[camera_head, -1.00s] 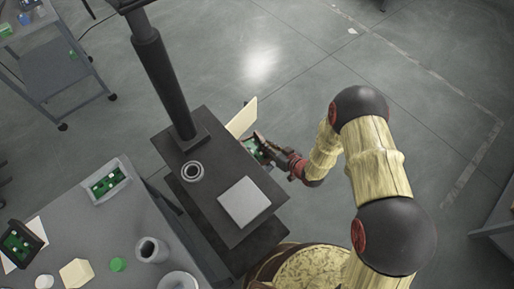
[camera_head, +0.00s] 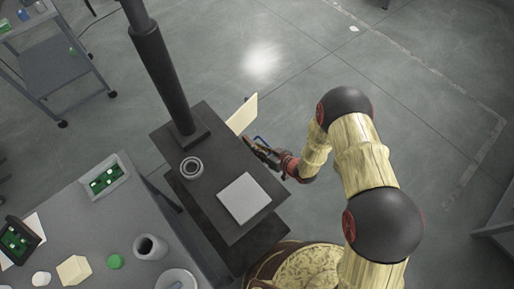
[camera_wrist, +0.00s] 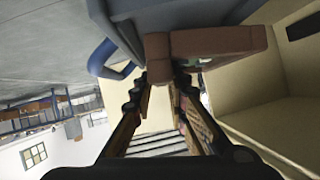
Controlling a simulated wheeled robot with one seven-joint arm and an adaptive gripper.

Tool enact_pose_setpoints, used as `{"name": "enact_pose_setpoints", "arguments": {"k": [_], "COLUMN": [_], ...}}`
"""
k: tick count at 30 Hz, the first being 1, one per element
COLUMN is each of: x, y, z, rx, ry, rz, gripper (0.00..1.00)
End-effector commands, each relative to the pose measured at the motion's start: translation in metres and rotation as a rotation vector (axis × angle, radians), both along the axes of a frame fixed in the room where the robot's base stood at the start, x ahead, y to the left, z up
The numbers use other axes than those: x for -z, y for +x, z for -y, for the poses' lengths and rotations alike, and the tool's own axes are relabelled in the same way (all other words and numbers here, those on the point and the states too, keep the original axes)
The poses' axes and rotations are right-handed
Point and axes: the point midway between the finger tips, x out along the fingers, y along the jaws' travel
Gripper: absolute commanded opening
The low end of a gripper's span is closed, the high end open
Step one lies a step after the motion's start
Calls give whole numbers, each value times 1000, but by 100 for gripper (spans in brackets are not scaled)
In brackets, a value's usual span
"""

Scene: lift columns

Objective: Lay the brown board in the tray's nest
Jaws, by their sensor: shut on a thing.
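My gripper (camera_wrist: 160,88) is shut on a brown piece, which I take to be the brown board (camera_wrist: 225,47). In the wrist view it shows nearly edge-on across the fingertips, with a little green at its lower edge. In the head view my gripper (camera_head: 256,146) is just past the right edge of the dark lift column's plate, and the held piece is mostly hidden. A grey tray (camera_head: 124,163) with a green board inside stands on the table at the left. I cannot tell whether it has the nest.
The column's plate (camera_head: 207,131) carries a grey ring (camera_head: 191,168) and a light square block (camera_head: 244,199). A cream panel (camera_head: 243,114) stands behind it. A blue handle (camera_wrist: 103,57) and a cream box (camera_wrist: 265,115) are close to the gripper. The table (camera_head: 75,222) holds several items.

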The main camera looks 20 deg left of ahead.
Motion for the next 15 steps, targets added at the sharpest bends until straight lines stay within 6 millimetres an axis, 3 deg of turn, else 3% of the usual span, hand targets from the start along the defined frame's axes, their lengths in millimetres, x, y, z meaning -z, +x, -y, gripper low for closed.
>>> {"name": "enact_pose_setpoints", "arguments": {"k": [15], "x": [8], "y": [1], "z": [7], "rx": [2], "ry": [1], "rz": [0], "gripper": [0]}}
